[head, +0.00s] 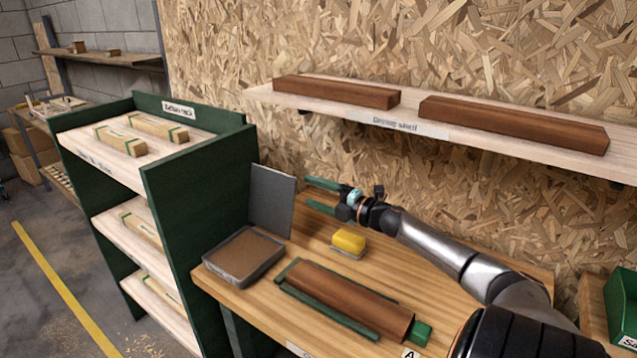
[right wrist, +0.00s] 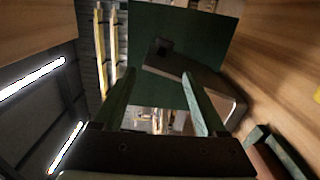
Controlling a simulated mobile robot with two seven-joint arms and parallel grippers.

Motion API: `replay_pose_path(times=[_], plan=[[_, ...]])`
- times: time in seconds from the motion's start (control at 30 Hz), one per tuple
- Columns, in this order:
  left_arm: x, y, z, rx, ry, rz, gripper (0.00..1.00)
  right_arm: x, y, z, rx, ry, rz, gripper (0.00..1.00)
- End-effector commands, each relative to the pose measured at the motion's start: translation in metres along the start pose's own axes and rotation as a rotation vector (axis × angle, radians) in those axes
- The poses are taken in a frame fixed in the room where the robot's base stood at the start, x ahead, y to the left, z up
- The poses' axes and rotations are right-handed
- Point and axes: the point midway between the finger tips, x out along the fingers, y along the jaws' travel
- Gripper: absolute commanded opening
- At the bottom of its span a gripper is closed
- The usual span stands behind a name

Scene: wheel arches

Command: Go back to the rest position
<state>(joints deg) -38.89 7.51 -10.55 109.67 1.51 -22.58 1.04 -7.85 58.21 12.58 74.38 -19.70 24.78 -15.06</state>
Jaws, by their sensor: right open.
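My right gripper (head: 308,192) is over the back of the workbench (head: 262,300), its two green fingers pointing left and spread apart with nothing between them. In the right wrist view, the same open fingers (right wrist: 157,78) point toward a dark green panel (right wrist: 155,20). The right arm reaches in from the lower right of the head view. My left gripper is not in view.
A dark wooden piece (head: 345,299) lies in a green cradle on the bench. Near it are a yellow block (head: 349,241), a tray (head: 243,258) and an upright grey panel (head: 271,200). A green rack (head: 203,200) stands left; a drying shelf (head: 470,142) is above.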

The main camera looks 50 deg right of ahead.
Motion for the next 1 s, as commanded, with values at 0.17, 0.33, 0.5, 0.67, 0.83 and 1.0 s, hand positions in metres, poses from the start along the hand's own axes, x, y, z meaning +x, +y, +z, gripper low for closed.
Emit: replay_pose_path(times=[0.17,0.33,0.5,0.67,0.83,1.0], plan=[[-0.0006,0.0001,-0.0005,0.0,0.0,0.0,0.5,-0.0078,0.0003,-0.0002,0.0,0.001,0.0,0.74],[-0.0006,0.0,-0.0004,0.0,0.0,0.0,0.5,-0.0093,0.0005,-0.0001,0.0,0.0,0.0,0.74],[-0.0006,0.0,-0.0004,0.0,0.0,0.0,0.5,-0.0091,0.0005,-0.0001,0.0,0.0,0.001,0.74],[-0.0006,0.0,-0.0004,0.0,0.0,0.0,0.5,-0.009,0.0004,-0.0001,0.0,0.0,0.0,0.74],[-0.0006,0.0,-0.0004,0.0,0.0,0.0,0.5,-0.009,0.0004,-0.0001,0.0,0.0,0.0,0.74],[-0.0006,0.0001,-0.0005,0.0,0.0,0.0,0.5,-0.0089,0.0003,-0.0002,0.0,0.0,0.0,0.74]])
